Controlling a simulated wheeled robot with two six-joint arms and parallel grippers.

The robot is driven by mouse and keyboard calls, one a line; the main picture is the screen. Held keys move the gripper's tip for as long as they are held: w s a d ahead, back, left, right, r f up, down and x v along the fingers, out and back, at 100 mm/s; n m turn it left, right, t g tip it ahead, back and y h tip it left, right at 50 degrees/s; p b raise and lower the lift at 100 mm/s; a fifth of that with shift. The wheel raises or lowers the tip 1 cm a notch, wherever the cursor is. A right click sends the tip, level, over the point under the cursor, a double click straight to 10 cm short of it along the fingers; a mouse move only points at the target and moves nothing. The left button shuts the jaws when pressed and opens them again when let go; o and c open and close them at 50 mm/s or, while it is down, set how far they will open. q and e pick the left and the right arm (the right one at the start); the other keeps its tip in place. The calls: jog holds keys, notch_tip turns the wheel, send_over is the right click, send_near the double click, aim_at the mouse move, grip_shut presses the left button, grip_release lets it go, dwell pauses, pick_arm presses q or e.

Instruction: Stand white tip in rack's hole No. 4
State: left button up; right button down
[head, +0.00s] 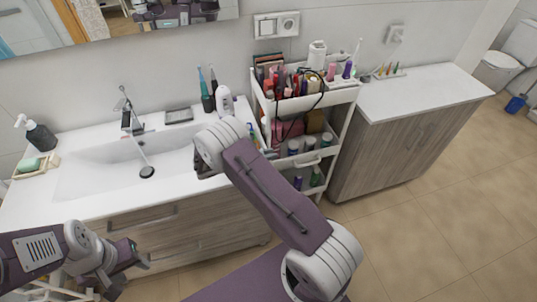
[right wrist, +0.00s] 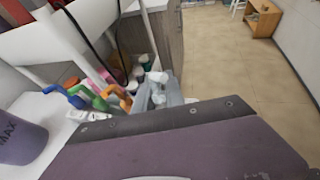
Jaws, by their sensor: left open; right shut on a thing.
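A white tip (right wrist: 158,77) with a bent top is held in my right gripper (right wrist: 156,98), whose grey fingers are shut on it in the right wrist view. Blue, green and orange tips (right wrist: 103,96) of the same bent shape stand in a row to the left of it, apart from it. The white rack (right wrist: 90,116) shows only partly beneath them; its hole numbers cannot be read. In the head view my right gripper is mostly hidden behind my own arm. My left gripper (head: 137,257) is open and empty, low in front of the sink cabinet.
The white three-tier cart (head: 342,95), full of cosmetics, stands close to the right gripper. A purple cup-like body marked MAX (right wrist: 20,138) stands left of the coloured tips. The sink (head: 95,178) lies to the left. Another counter (head: 425,95) is on the right.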

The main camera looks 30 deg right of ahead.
jog(key=shift+f+b, duration=0.3)
jog(key=shift+f, duration=0.2)
jog(key=c, duration=1.3)
grip_release()
jog(key=b+v, duration=0.1)
jog(key=v, duration=0.7)
jog(key=shift+a+b, duration=0.2)
jog(key=shift+b, duration=0.15)
jog(key=shift+a+r, duration=0.25)
jog(key=shift+a, duration=0.1)
